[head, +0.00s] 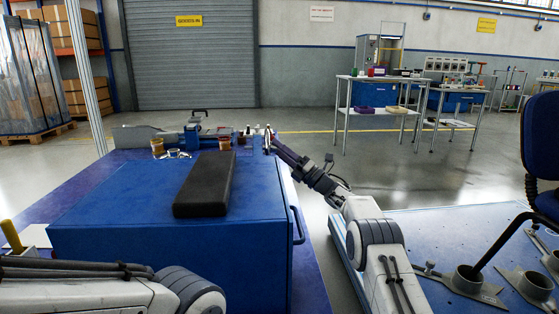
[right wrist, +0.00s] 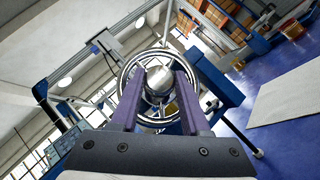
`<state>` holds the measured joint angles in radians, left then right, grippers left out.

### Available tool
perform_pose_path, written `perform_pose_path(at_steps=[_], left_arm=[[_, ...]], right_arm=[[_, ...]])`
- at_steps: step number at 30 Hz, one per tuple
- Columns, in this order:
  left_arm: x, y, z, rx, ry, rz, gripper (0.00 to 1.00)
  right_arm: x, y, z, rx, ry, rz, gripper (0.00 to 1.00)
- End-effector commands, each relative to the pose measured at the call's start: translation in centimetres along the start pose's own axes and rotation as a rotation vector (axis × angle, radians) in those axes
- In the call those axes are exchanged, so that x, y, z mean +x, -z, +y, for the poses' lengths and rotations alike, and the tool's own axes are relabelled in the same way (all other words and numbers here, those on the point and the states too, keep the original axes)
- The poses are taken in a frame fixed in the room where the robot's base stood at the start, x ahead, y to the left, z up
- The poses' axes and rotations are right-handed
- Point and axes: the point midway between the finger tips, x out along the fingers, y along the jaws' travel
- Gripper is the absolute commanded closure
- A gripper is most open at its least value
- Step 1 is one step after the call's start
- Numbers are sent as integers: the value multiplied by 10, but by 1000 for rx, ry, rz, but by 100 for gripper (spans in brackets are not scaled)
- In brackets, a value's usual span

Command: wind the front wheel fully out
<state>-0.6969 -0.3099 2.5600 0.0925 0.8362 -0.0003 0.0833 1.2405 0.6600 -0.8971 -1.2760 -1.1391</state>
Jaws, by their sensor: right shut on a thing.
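The front wheel is a metal handwheel with a round rim (right wrist: 122,88), facing the camera in the right wrist view. A rounded silver knob (right wrist: 160,82) shows in front of it, between my fingers. My right gripper (right wrist: 160,76) is shut on this knob, one purple finger on each side. In the head view the wheel (head: 267,139) is small and nearly edge-on at the far right end of a blue vise-like device (head: 193,134). My right gripper (head: 273,143) reaches it there. The wheel's turn angle cannot be told. My left arm shows at lower left, its gripper out of view.
A blue cabinet (head: 165,237) stands in front of the device, with a black pad (head: 204,184) on top. Small brass and metal parts lie near the device. A blue plate with metal fittings (head: 474,279) and a blue chair (head: 541,140) are at right.

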Motion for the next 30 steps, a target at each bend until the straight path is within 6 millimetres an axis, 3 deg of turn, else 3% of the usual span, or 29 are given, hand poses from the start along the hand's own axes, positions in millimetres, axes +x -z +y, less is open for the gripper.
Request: perform_pose_path(at_steps=[7, 24, 25, 27, 30], left_arm=[[12, -1, -1, 0, 0, 0, 50], [14, -1, -1, 0, 0, 0, 50], [14, -1, -1, 0, 0, 0, 50], [14, -1, -1, 0, 0, 0, 50], [14, -1, -1, 0, 0, 0, 50]], right_arm=[[-2, 2, -3, -38, -40, 3, 100], [-1, 1, -1, -51, -53, 4, 100], [-1, 1, -1, -51, -52, 4, 43], [-1, 1, -1, -51, -52, 3, 24], [-1, 1, -1, -51, -52, 2, 24]])
